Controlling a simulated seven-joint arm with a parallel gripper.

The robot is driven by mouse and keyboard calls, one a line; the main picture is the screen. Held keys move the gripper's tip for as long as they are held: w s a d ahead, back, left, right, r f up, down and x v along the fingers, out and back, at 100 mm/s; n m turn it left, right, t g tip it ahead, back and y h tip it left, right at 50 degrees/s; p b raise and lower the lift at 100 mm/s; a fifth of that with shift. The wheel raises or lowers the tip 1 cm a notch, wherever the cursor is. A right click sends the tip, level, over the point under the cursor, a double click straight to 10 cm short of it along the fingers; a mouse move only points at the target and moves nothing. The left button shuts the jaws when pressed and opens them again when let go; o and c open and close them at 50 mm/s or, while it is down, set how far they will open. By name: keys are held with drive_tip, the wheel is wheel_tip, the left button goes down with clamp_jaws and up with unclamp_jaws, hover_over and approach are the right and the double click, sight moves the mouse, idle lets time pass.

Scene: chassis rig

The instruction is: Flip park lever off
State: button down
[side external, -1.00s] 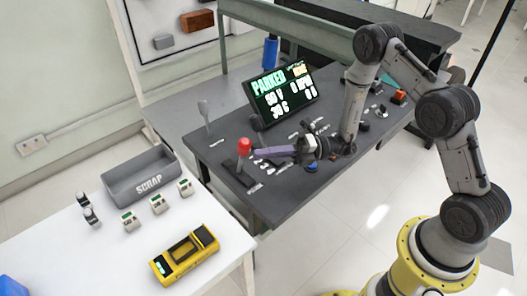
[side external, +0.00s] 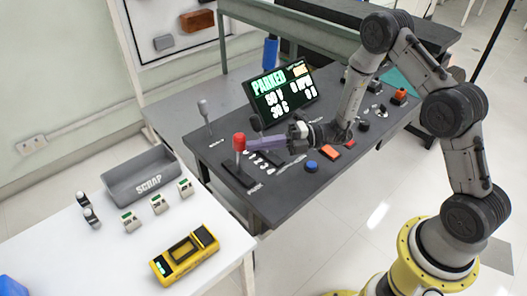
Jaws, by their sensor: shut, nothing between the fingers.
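A lever with a red knob (side external: 239,141) stands on a dark slotted base at the left front of the grey panel table (side external: 222,152). It looks close to upright. A second lever with a grey knob (side external: 203,106) stands behind it, to the left. The display (side external: 281,94) reads PARKED. My gripper (side external: 251,148) is shut and empty. Its purple fingers lie low and point left, with their tips at the red-knobbed lever's right side, apparently touching it just below the knob.
A blue button (side external: 311,166) and an orange-red control (side external: 330,153) sit right of my gripper. More controls lie further back on the panel. A white table (side external: 205,270) at the left holds a SCRAP bin (side external: 139,179) and a yellow device (side external: 185,255).

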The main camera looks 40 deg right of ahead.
drive_tip(key=shift+w+r+m+h, duration=0.2)
drive_tip(key=shift+w+m, duration=0.2)
drive_tip(key=shift+w, duration=0.55)
drive_tip(key=shift+w+r+m+h, duration=0.15)
drive_tip(key=shift+w+m, duration=0.25)
drive_tip(key=shift+w, duration=0.5)
drive_tip(key=shift+w+r+m+h, duration=0.2)
drive_tip(key=shift+w+m, duration=0.2)
drive_tip(key=shift+w, duration=0.55)
drive_tip(key=shift+w, duration=0.1)
drive_tip(key=s, duration=0.1)
drive_tip(key=s+d, duration=0.1)
drive_tip(key=s+r, duration=0.1)
drive_tip(key=s, duration=0.1)
drive_tip(key=shift+d, duration=0.15)
approach(244, 136)
drive_tip(key=d, duration=0.3)
drive_tip(key=shift+s+d+g, duration=0.15)
drive_tip(key=shift+d+g, duration=0.2)
drive_tip(key=shift+g, duration=0.05)
